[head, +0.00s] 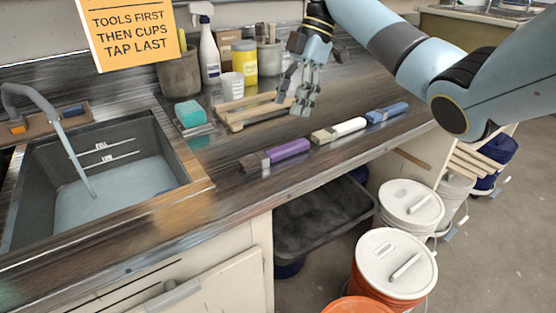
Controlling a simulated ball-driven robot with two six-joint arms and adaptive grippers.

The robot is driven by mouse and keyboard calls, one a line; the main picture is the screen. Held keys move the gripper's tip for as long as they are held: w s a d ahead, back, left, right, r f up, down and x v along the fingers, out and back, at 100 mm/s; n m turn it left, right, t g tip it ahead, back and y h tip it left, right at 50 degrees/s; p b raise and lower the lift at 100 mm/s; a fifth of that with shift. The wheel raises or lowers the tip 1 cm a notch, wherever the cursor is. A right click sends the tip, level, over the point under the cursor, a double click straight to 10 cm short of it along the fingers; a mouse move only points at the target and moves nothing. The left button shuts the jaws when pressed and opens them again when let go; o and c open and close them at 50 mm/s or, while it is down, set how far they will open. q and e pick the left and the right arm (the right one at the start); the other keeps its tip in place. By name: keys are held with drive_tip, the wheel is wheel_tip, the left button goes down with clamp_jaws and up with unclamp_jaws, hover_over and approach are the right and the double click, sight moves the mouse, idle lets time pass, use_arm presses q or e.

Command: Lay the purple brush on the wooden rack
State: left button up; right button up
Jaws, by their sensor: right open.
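The purple brush (284,152) lies on the counter near its front edge, right of the sink, with its dark bristles toward the left. The wooden rack (248,119) stands behind it on the counter; a white cup (232,86) is at its back left. My right gripper (298,103) is open and empty, pointing down at the right end of the rack and hiding part of it. I cannot tell whether it touches the rack. The brush is in front of the gripper and apart from it. My left gripper is out of view.
A white brush (345,128) and a blue brush (388,112) lie right of the purple one. A teal sponge (190,113) sits left of the rack. A spray bottle (209,55) and a yellow jar (244,63) stand behind. The sink (110,170) opens at left.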

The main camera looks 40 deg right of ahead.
sight(277, 150)
drive_tip(key=x, duration=0.3)
drive_tip(key=p+x, duration=0.1)
drive_tip(key=x, duration=0.6)
drive_tip(key=shift+s+d+f, duration=0.1)
drive_tip(key=shift+s+f, duration=0.05)
drive_tip(key=shift+f, duration=0.35)
drive_tip(key=shift+f, duration=0.1)
clamp_jaws()
